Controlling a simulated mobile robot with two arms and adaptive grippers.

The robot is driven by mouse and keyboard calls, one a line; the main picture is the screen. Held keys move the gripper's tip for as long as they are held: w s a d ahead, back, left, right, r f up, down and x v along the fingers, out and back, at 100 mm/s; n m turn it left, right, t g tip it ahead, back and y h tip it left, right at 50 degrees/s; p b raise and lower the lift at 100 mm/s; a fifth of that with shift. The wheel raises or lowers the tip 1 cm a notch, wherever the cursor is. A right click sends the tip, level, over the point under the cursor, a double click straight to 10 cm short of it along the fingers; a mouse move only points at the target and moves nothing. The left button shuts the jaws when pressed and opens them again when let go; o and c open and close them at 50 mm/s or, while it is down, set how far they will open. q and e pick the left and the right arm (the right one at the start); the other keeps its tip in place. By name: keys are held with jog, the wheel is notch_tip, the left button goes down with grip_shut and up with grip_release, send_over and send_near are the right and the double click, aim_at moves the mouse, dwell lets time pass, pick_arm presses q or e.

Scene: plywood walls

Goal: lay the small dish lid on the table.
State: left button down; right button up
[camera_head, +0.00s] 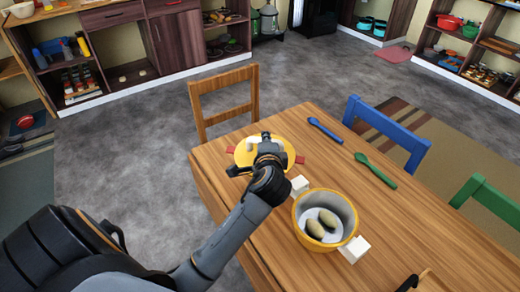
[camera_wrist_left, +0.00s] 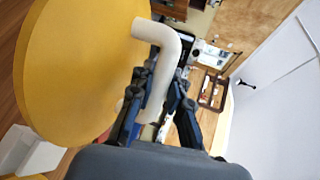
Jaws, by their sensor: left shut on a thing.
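The small dish lid (camera_head: 285,147) is a round yellow disc with a curved white handle. My left gripper (camera_head: 260,149) is shut on the handle, over the far left part of the wooden table. In the left wrist view the lid (camera_wrist_left: 75,65) fills the left side, and the handle (camera_wrist_left: 163,75) runs between the fingers (camera_wrist_left: 155,110). Red tabs (camera_head: 299,159) show on both sides of the lid in the head view; what lies beneath it is hidden, and I cannot tell whether it touches anything. My right gripper is not clearly seen.
A yellow-rimmed pot (camera_head: 301,224) with white handles holds two potato-like things, near the lid. A blue spoon (camera_head: 325,130) and a green spoon (camera_head: 376,171) lie on the table (camera_head: 420,235). Wooden (camera_head: 224,100), blue (camera_head: 388,130) and green chairs (camera_head: 489,201) stand around it. Bare tabletop lies right of the pot.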

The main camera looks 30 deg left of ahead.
pick_arm(q)
jog(key=w+a+f, duration=0.1)
jog(key=f, duration=0.1)
jog(key=w+a+f, duration=0.3)
jog(key=w+f, duration=0.1)
jog(key=shift+w+a+f, duration=0.15)
jog(key=shift+a, duration=0.25)
jog(key=shift+w+a+f, duration=0.1)
jog(key=shift+w+f, duration=0.05)
jog(key=shift+f, duration=0.05)
jog(key=shift+w+a+f+b, duration=0.1)
jog(key=shift+f+b, duration=0.1)
jog(key=shift+f, duration=0.7)
jog(key=shift+w+a+f+b, duration=0.1)
jog(key=shift+f+b, duration=0.05)
jog(key=shift+f, duration=0.75)
pick_arm(e)
jog(key=shift+w+a+f, duration=0.25)
jog(key=shift+a+f, duration=0.05)
jog(key=shift+a, duration=0.3)
jog(key=shift+d, duration=0.1)
pick_arm(q)
jog(key=shift+f, duration=0.15)
jog(key=c, duration=1.3)
grip_release()
jog(key=shift+s, duration=0.1)
pick_arm(e)
jog(key=shift+d, duration=0.35)
